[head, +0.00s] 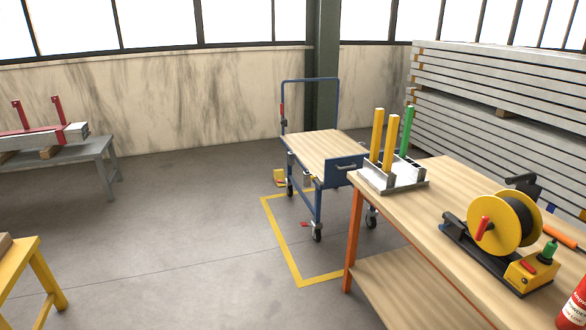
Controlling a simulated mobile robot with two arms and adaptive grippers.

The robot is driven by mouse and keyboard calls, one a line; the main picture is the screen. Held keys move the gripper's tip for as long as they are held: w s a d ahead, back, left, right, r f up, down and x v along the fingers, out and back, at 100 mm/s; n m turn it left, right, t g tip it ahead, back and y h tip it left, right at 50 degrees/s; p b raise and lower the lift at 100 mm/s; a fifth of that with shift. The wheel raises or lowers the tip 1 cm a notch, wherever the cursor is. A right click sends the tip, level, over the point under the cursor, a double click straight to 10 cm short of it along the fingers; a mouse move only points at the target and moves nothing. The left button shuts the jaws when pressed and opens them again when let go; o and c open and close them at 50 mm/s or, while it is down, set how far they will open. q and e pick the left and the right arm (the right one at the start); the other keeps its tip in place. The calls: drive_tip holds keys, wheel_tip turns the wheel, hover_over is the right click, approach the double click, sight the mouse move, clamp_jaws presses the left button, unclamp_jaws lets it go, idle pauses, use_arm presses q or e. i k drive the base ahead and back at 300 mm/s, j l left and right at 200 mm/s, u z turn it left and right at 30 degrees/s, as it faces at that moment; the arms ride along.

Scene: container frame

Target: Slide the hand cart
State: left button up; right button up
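The hand cart (325,150) has a blue frame, a light wooden top, a blue drawer box (345,170) on its front and dark caster wheels. Its tall blue push handle (310,80) rises at the far side, with a red grip on its left post. It stands upright on the grey floor near the middle of the head view, partly inside a yellow floor outline (282,240). The workbench hides part of its right side. Neither of my grippers shows in the head view.
A wooden-topped workbench (400,207) with orange legs stands at right, bearing a tray of posts (398,180) and a yellow reel (494,224). A grey table (85,150) and a yellow trestle (45,275) stand at left. The floor between is clear.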

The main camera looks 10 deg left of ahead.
sight(310, 149)
drive_tip(key=i+j+u, duration=0.4)
drive_tip(key=i, duration=0.7)
drive_tip(key=i+j+u, duration=0.1)
drive_tip(key=i+u, duration=0.35)
drive_tip(key=i, duration=0.65)
drive_tip(key=i+z, duration=0.1)
drive_tip(key=i, duration=0.75)
drive_tip(key=i+z, duration=0.15)
drive_tip(key=i, duration=0.7)
drive_tip(key=i+j+z, duration=0.1)
drive_tip(key=i, duration=0.7)
drive_tip(key=j, duration=0.05)
